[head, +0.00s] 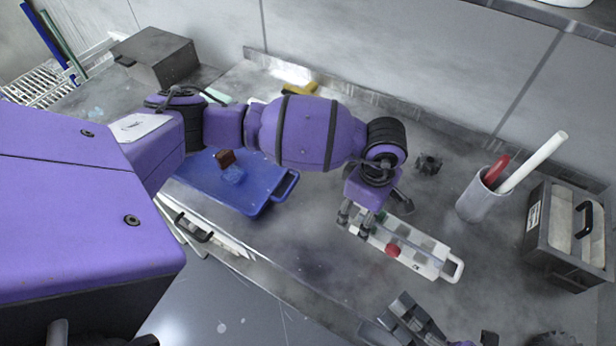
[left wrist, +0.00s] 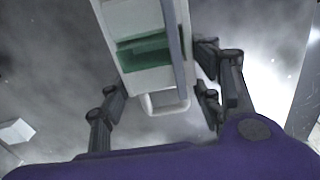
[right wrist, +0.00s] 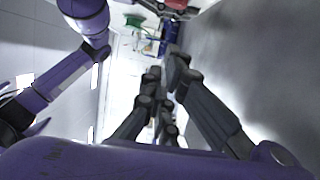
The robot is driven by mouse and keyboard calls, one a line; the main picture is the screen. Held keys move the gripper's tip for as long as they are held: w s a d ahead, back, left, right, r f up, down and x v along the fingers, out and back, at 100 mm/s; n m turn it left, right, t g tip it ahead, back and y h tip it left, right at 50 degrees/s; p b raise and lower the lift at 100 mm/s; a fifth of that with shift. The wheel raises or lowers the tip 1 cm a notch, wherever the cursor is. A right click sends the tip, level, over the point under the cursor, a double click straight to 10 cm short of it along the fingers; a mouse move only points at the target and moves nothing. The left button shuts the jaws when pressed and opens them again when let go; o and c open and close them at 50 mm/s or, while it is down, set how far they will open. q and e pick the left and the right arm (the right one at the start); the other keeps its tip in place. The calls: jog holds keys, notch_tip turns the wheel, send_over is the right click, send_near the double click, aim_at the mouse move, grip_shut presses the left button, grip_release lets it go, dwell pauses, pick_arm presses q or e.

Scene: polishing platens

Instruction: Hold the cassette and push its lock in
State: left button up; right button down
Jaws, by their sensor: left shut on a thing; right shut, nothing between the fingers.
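The cassette (head: 430,254) is a long white box with a looped handle at its right end, lying on the grey bench in the head view. A red knob (head: 392,250), apparently its lock, sticks out from its near side. My left gripper (head: 355,219) is shut on the cassette's left part. In the left wrist view the cassette (left wrist: 150,78) lies between the fingers, with green inside. My right gripper (head: 404,318) is shut and empty, apart from the cassette, below it near the bench's front edge. Its closed fingers show in the right wrist view (right wrist: 168,68).
A blue tray (head: 225,187) with a brown block lies left of the cassette. A cup (head: 481,198) with a red and a white stick stands behind it to the right. A dark caddy (head: 565,232) stands at far right. A small black part (head: 428,164) lies behind.

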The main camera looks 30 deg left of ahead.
pick_arm(q)
jog(key=shift+w+r, duration=0.1)
pick_arm(e)
jog(key=shift+v, duration=2.3)
pick_arm(q)
jog(key=o, duration=1.4)
jog(key=shift+c, duration=0.2)
